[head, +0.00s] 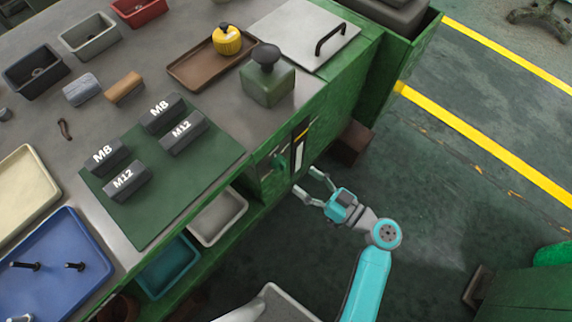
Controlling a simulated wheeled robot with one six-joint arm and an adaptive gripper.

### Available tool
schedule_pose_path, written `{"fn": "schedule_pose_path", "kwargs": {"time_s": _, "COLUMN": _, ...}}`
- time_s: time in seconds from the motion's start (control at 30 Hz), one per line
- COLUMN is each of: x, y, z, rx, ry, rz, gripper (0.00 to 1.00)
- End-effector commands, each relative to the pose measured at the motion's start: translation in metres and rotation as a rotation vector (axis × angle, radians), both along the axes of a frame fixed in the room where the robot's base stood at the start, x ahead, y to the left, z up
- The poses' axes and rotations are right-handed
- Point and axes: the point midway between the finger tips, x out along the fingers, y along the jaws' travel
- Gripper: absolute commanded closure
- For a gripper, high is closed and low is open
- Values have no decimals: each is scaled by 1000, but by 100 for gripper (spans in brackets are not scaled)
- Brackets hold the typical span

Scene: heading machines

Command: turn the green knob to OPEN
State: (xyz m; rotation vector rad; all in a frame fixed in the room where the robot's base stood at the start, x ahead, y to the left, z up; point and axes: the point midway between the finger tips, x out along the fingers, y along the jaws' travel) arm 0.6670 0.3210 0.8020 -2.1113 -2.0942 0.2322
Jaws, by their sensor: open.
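The green knob (279,161) sits on the front side of the green workbench, beside a dark panel with a yellow and white label strip (300,139). The knob is small in the head view, and I cannot read its setting or any OPEN mark. My gripper (309,181) is at the right of the bench front, below and to the right of the knob. Its two fingers are spread apart and point toward the bench. Nothing is between them, and they look apart from the knob.
On the bench top are a green mat (215,165) with dark M8 and M12 blocks, a brown tray (190,77) with a yellow object, and a green block with a black knob (267,84). Bins (219,215) sit below the bench edge.

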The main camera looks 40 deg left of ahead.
Motion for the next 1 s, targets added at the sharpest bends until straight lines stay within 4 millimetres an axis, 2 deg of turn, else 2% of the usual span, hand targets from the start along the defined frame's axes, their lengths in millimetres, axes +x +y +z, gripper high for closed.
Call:
{"fn": "schedule_pose_path", "kwargs": {"time_s": 0.2, "x": 0, "y": 39, "z": 0, "rx": -1, "ry": 0, "rz": 3, "gripper": 34}}
{"fn": "schedule_pose_path", "kwargs": {"time_s": 0.4, "x": 0, "y": 64, "z": 0, "rx": -2, "ry": 1, "rz": 1, "gripper": 34}}
{"fn": "schedule_pose_path", "kwargs": {"time_s": 0.6, "x": 1, "y": 74, "z": 0, "rx": -1, "ry": 1, "rz": -1, "gripper": 34}}
{"fn": "schedule_pose_path", "kwargs": {"time_s": 0.87, "x": 1, "y": 75, "z": 0, "rx": -1, "ry": 1, "rz": -2, "gripper": 34}}
{"fn": "schedule_pose_path", "kwargs": {"time_s": 1.0, "x": 1, "y": 75, "z": 0, "rx": -1, "ry": 1, "rz": -2, "gripper": 67}}
